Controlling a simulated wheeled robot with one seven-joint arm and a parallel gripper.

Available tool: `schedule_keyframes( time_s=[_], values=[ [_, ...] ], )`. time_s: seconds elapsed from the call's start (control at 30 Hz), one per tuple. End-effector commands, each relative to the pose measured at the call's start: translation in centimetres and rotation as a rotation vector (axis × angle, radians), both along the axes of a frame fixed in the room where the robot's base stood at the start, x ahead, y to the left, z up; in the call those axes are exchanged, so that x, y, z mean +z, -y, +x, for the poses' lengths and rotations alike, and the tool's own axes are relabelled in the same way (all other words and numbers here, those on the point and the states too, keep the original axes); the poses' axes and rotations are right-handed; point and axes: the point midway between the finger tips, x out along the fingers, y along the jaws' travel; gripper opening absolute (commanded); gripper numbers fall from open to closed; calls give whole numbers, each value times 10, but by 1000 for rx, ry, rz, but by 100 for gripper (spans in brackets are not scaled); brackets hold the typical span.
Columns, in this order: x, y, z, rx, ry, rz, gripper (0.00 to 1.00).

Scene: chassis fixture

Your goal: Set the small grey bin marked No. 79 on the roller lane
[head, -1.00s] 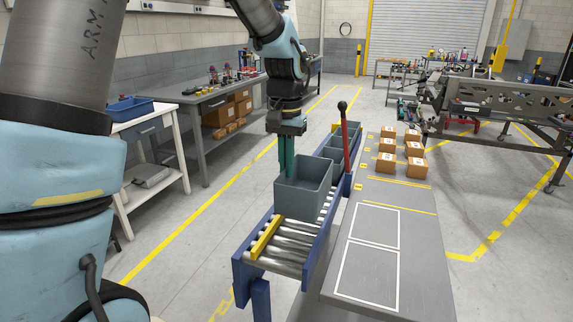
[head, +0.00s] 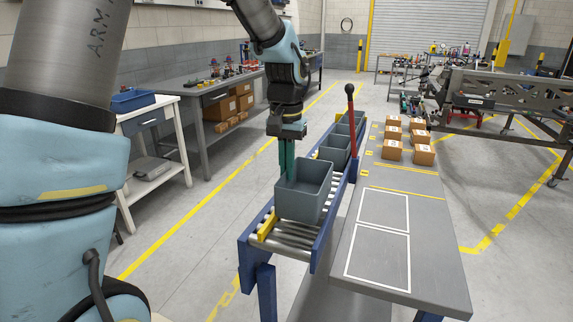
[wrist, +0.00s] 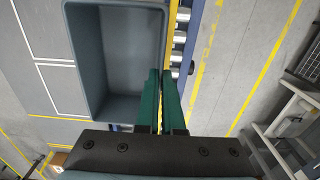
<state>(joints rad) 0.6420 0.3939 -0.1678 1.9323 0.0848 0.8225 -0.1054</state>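A grey open-topped bin (head: 302,203) is at the near part of the roller lane (head: 290,240), upright and empty. Its No. 79 marking is not readable. My gripper (head: 287,170) is at the bin's left wall, fingers pointing down. In the wrist view the green fingers (wrist: 161,85) are close together on the bin's side wall, one inside and one outside, pinching it. The bin (wrist: 115,50) looks empty there too. I cannot tell whether its base touches the rollers.
More grey bins (head: 335,152) stand farther up the lane. A grey table (head: 425,255) with white outlines and several cardboard boxes (head: 392,151) adjoins on the right.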

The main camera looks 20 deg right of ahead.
Motion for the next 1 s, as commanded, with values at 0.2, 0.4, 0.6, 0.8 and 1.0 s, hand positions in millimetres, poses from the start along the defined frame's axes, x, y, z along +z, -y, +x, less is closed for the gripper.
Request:
schedule_keyframes(
  time_s=[0.2,0.4,0.6,0.8,1.0],
  values=[
    [-12,0,0,0,0,0,0],
    [-12,0,0,0,1,-1,0],
    [-11,0,0,0,0,0,0],
    [-12,0,0,-1,0,0,0],
    [-11,0,0,-1,0,0,0]
  ],
)
